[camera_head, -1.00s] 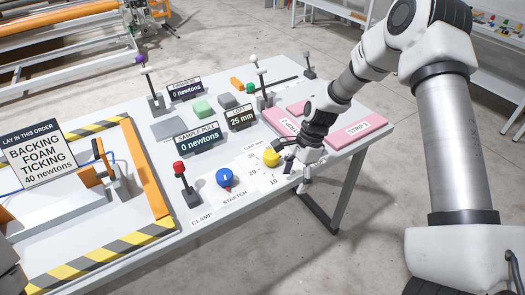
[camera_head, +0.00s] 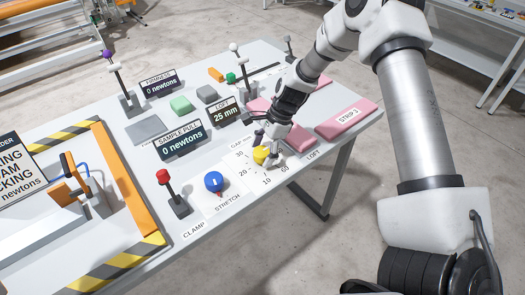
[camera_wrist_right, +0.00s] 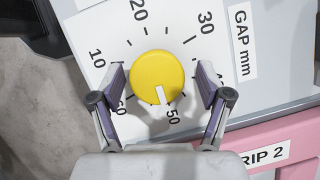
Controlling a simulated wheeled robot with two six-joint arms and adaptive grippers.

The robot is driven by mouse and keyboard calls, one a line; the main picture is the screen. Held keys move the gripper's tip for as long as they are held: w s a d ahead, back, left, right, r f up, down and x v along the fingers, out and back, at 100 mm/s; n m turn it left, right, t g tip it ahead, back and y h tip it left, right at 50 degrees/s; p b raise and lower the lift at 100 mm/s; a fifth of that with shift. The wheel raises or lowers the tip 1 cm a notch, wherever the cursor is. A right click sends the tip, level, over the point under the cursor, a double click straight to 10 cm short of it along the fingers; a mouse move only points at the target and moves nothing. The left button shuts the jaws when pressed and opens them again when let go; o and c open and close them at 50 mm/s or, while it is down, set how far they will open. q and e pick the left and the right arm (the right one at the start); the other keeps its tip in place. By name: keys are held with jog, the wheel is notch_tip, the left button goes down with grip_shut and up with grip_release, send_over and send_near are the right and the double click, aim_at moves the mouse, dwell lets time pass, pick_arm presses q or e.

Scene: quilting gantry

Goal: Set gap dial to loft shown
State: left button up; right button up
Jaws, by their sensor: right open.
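The yellow gap dial (camera_head: 261,155) is on a white scale plate marked "GAP mm" near the table's front edge. In the right wrist view the dial (camera_wrist_right: 155,72) has a white pointer mark aimed close to 50; the 40 is partly hidden by a finger. The loft display (camera_head: 226,113) reads 25 mm. My right gripper (camera_head: 268,153) is at the dial. In the wrist view the right gripper (camera_wrist_right: 161,79) is open, one finger on each side of the dial, with a visible gap on both sides. My left gripper is out of view.
Left of the dial are a blue stretch dial (camera_head: 214,182) and a red-knobbed clamp lever (camera_head: 171,190). The sample pull display (camera_head: 180,141) stands behind them. Pink strips (camera_head: 346,120) lie to the right.

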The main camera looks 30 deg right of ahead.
jog(key=shift+s+r, duration=0.15)
jog(key=shift+s, duration=0.05)
jog(key=shift+c, duration=0.3)
jog(key=c, duration=1.1)
